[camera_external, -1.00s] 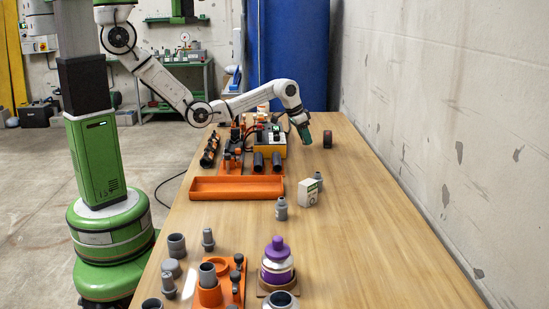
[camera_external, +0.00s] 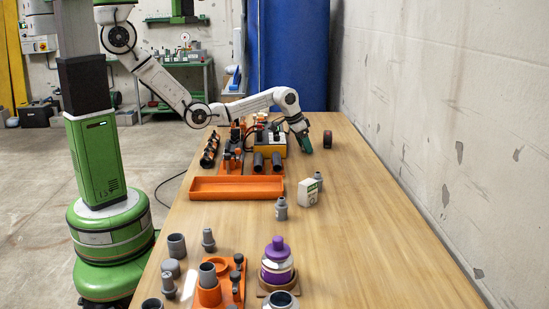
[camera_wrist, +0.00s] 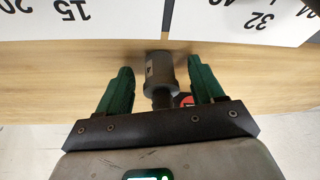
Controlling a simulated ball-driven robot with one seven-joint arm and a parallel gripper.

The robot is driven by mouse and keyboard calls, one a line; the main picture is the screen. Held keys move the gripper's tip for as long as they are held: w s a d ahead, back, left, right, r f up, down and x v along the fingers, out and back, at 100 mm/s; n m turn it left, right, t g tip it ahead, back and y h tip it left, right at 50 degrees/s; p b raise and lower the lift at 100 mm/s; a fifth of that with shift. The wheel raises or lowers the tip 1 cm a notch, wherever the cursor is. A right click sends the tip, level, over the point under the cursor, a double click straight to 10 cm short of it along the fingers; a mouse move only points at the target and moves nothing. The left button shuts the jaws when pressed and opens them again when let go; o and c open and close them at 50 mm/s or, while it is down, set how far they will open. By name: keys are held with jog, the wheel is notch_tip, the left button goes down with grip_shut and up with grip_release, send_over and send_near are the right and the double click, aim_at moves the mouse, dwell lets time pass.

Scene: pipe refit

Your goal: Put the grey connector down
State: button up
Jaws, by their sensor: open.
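My gripper (camera_external: 306,146) is low over the far part of the wooden table, its green fingers pointing down. In the wrist view my gripper (camera_wrist: 162,88) is open, with one finger on each side of the grey connector (camera_wrist: 158,70). Gaps show between the connector and both fingers. The connector is a grey cylinder with a small pale mark and a narrower dark end toward my palm. Whether it rests on the table is hard to tell. I cannot make it out in the external view.
White panels with black numbers (camera_wrist: 240,18) lie beyond the connector. A small red and dark thing (camera_wrist: 186,100) shows near the right finger. A dark roll (camera_external: 327,139) stands right of my gripper. A yellow-and-black device (camera_external: 269,143) stands left. An orange tray (camera_external: 237,189) is nearer.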

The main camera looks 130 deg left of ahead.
jog(key=p+v, duration=0.1)
jog(key=v, duration=1.1)
jog(key=shift+r, duration=0.2)
jog(key=shift+o, duration=0.2)
jog(key=shift+w, duration=0.1)
dwell(1.7)
